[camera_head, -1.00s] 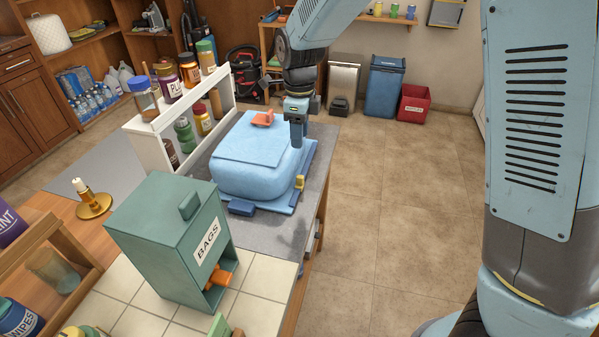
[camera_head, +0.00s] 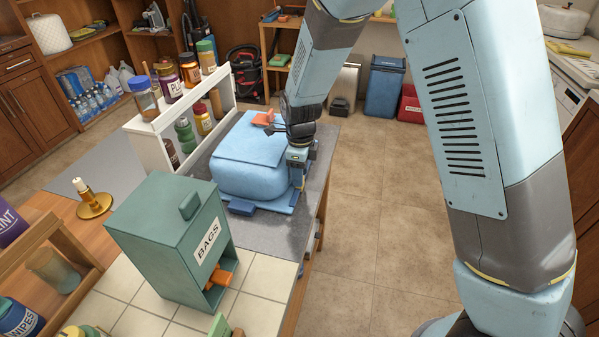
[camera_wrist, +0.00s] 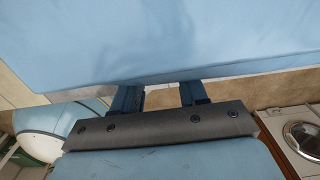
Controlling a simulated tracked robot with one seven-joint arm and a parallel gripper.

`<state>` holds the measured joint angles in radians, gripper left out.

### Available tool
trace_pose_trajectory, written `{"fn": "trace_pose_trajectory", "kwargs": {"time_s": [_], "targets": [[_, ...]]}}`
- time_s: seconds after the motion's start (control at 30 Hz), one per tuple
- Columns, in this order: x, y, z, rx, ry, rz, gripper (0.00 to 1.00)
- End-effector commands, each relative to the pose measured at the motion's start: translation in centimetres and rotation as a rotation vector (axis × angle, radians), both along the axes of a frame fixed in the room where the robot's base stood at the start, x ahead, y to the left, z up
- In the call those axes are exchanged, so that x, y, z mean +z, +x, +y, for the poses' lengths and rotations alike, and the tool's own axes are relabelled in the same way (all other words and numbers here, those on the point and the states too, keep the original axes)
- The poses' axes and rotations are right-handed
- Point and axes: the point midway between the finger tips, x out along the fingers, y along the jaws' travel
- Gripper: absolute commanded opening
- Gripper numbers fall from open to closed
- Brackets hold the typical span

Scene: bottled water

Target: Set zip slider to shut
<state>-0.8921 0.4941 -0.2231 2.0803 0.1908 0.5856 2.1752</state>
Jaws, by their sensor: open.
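A puffy light-blue bag (camera_head: 245,165) lies on the grey mat on the bench, with a blue edge strip along its front and right side. A dark-blue block (camera_head: 241,207) sits at its front edge. My gripper (camera_head: 298,178) points down at the bag's right front corner, close beside it. The yellow slider seen there earlier is now hidden behind my gripper. In the wrist view, the two dark-blue fingers (camera_wrist: 158,97) are apart with no object visible between them, and the blue bag (camera_wrist: 160,40) fills the top. I cannot tell whether they touch the slider.
An orange piece (camera_head: 263,118) lies on the bag's top. A white rack (camera_head: 160,140) with jars stands to its left. A green bags dispenser (camera_head: 170,240) stands in front. Open floor (camera_head: 375,200) lies to the right of the bench.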

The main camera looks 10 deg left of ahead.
Motion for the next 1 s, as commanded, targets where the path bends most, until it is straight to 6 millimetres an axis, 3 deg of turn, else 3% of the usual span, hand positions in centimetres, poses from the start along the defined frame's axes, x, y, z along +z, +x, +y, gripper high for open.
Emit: {"fn": "trace_pose_trajectory", "kwargs": {"time_s": [0.27,0.73,1.0], "targets": [[-0.16,0.02,-0.05,-0.001,0.0,0.0,0.43],[-0.13,0.04,-0.08,-0.001,0.0,0.0,0.0],[-0.12,0.05,-0.1,-0.002,0.0,0.0,0.0]]}}
